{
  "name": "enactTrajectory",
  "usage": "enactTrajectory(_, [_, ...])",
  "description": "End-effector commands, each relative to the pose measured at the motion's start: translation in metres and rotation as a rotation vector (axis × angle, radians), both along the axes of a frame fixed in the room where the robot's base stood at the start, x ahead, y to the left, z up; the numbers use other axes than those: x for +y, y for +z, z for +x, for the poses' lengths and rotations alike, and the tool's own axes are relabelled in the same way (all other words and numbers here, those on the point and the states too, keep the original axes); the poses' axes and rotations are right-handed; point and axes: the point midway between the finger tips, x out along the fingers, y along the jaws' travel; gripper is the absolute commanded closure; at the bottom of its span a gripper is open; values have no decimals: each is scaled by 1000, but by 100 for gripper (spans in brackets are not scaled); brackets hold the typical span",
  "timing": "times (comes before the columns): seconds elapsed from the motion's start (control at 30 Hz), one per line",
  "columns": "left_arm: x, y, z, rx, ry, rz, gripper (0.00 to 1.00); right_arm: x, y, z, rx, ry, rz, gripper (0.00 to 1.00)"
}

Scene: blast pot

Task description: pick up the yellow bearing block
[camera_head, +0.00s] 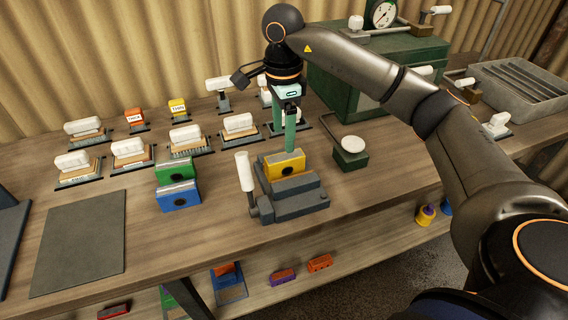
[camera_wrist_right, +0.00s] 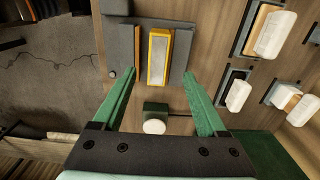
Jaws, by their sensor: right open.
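The yellow bearing block (camera_head: 285,166) sits in the grey vise-like fixture (camera_head: 300,204) near the middle of the bench, with a dark round hole in its front face. In the right wrist view the yellow block (camera_wrist_right: 158,58) shows from above with a grey top, beside the grey body of the fixture (camera_wrist_right: 122,50). My right gripper (camera_head: 291,140) points down just above and behind the block in the head view. In the right wrist view its green fingers (camera_wrist_right: 160,84) are spread apart, with nothing between them, and the block lies beyond the tips. My left gripper is not in view.
Green (camera_head: 175,170) and blue (camera_head: 180,195) blocks stand left of the fixture. A white upright handle (camera_head: 244,171) rises at its left side. A green stand with a white round top (camera_head: 352,146) is close on the right. Several white-handled brushes stand behind.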

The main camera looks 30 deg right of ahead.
Motion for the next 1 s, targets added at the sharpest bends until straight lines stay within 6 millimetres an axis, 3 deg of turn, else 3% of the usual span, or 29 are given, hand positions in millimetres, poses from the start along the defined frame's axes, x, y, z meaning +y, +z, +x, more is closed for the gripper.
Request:
enactTrajectory(0.23, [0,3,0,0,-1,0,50,0,-20,-2,1,1,0,25])
enactTrajectory(0.5, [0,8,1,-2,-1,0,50,-2,-58,-5,2,2,1,25])
enactTrajectory(0.8, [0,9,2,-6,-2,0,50,-1,-65,-4,-1,2,2,25])
enactTrajectory(1.0, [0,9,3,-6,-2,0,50,-1,-64,-4,-2,2,3,45])
